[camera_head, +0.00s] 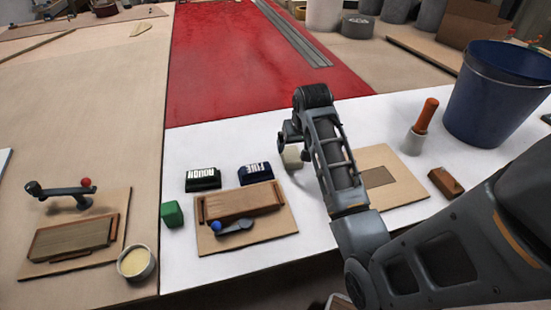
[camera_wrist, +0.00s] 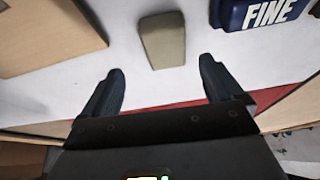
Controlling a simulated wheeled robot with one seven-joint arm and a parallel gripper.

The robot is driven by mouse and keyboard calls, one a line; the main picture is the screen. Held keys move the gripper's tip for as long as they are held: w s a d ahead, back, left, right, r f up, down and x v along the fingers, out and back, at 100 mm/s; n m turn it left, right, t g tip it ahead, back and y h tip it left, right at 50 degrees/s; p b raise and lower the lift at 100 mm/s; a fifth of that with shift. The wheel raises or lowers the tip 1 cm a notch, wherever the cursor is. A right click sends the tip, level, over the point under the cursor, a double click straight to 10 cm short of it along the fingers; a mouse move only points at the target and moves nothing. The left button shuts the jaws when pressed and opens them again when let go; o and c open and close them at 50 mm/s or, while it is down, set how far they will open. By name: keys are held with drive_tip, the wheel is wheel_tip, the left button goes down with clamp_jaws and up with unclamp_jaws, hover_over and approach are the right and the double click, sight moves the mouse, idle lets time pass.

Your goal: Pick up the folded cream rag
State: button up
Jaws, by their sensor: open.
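The folded cream rag (camera_head: 291,158) is a small, pale, block-like piece lying on the white table top, right of the dark FINE block. It is partly hidden by my gripper in the head view. In the wrist view the rag (camera_wrist: 163,40) lies beyond the fingertips, roughly centred between them. My gripper (camera_wrist: 161,66) is open and empty, with its two dark fingers spread wider than the rag. In the head view my gripper (camera_head: 288,138) is over the table beside the rag; its height above the table is hard to tell.
The FINE block (camera_wrist: 262,14) is close to the rag, with the ROUGH block (camera_head: 203,179) farther left. A board with a dark patch (camera_head: 402,164) lies to the right. An orange-handled tool (camera_head: 424,117) and blue bucket (camera_head: 495,100) stand beyond. A green block (camera_head: 172,213) is at left.

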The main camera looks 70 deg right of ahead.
sight(291, 153)
drive_tip(key=x, duration=0.7)
drive_tip(key=shift+w+a+f, duration=0.15)
drive_tip(key=shift+w+a, duration=0.05)
drive_tip(key=shift+w, duration=0.15)
drive_tip(key=shift+c, duration=0.2)
drive_tip(key=c, duration=1)
drive_tip(key=shift+r, duration=0.5)
wheel_tip(291, 153, up, 3)
drive_tip(key=shift+f, duration=0.15)
drive_tip(key=s+d+r, duration=0.4)
drive_tip(key=s+r, duration=0.3)
drive_tip(key=s, duration=0.4)
drive_tip(key=shift+r+b, duration=0.15)
drive_tip(key=shift+b, duration=0.2)
